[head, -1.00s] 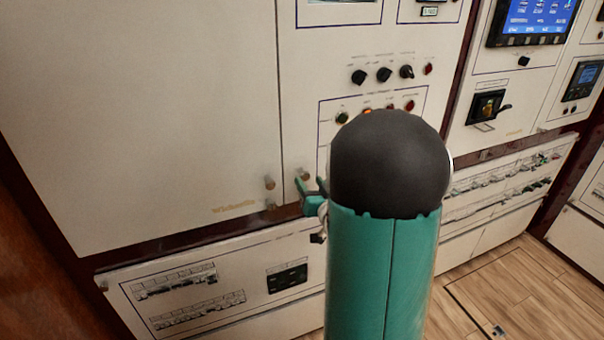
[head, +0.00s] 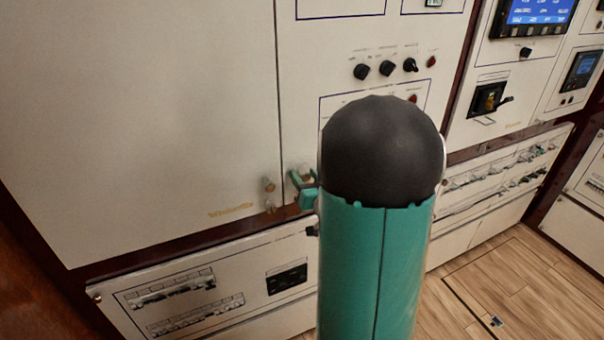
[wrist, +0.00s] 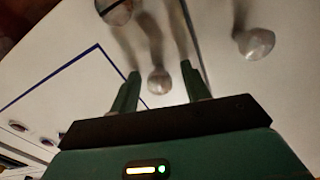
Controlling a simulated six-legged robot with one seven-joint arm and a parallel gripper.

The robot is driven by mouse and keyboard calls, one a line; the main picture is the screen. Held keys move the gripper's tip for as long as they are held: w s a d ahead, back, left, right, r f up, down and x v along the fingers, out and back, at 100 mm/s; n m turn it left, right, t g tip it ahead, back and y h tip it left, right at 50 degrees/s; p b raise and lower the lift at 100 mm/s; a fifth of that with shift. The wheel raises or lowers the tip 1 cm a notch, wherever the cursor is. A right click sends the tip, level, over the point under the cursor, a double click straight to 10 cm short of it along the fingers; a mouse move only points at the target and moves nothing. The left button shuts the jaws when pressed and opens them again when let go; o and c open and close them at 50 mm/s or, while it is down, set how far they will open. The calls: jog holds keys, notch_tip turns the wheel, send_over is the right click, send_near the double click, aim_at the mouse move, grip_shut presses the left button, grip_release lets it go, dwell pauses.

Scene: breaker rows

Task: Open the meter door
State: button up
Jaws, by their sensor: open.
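In the head view, a cream panel (head: 300,110) with blue outlines, dials and lamps stands beside a wide blank panel (head: 140,110); both look closed, and I cannot tell which is the meter door. A small knob sits low on the blue-outlined panel, by the seam; in the wrist view this knob (wrist: 158,80) lies between the fingertips. Another knob (wrist: 254,42) is across the seam, on the blank panel. My gripper (wrist: 159,77) is open, with one finger on each side of the first knob; contact cannot be told. My arm hides part of the panel in the head view.
Below are lower panels with breaker rows (head: 195,300). To the right are cabinets with a screen (head: 540,14) and a switch handle (head: 488,99). A wood floor (head: 520,275) is clear at the lower right. Another rounded thing (wrist: 115,10) shows at the wrist view's top edge.

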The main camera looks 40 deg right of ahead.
jog(key=shift+w+d, duration=0.1)
jog(key=shift+w, duration=0.15)
jog(key=shift+s, duration=0.15)
grip_shut()
jog(key=shift+s, duration=0.2)
